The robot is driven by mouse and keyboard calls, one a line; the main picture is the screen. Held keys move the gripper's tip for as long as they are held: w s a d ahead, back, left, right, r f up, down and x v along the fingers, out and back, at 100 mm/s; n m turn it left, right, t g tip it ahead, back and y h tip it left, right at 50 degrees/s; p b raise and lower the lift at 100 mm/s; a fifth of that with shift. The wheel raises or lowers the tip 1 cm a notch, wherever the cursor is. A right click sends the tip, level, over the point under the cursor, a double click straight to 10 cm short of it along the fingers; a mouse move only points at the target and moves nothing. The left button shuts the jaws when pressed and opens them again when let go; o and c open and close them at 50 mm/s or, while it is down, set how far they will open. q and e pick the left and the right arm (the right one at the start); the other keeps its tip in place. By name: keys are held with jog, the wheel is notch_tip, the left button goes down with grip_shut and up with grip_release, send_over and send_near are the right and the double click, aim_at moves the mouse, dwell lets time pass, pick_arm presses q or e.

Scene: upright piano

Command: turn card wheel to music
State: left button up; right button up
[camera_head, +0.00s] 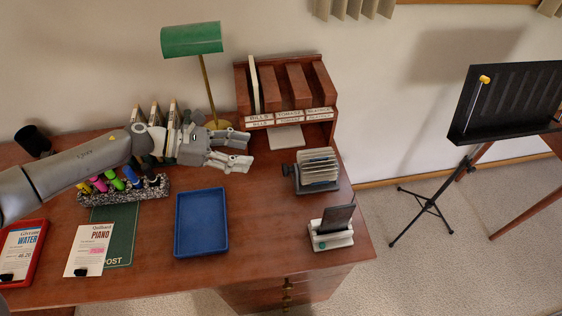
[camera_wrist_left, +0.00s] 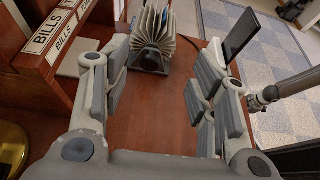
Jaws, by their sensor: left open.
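The card wheel (camera_head: 315,168) is a rotary file with a fan of pale cards on a dark base, at the right part of the desk. It also shows in the left wrist view (camera_wrist_left: 154,27), beyond and between my fingertips. My left gripper (camera_head: 246,149) is open and empty above the desk, to the left of the card wheel and apart from it. The writing on the cards is too small to read. My right gripper is in neither view.
A wooden bill sorter (camera_head: 288,92) stands behind the card wheel. A phone-like device on a stand (camera_head: 332,228) is in front of it. A blue tray (camera_head: 201,222), green lamp (camera_head: 192,39) and pen holder (camera_head: 122,190) are left. A music stand (camera_head: 508,98) stands beyond the desk.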

pick_arm(q)
jog(key=d+f+b, duration=0.1)
jog(key=d+f, duration=0.2)
jog(key=w+d+f+b, duration=0.1)
jog(key=d+f+b, duration=0.1)
jog(key=f, duration=0.2)
jog(key=w+d+f+b, duration=0.1)
jog(key=d+f, duration=0.2)
jog(key=shift+w+d+f+b, duration=0.15)
jog(key=shift+d+b, duration=0.15)
jog(key=shift+x, duration=0.75)
jog(key=shift+c, duration=0.3)
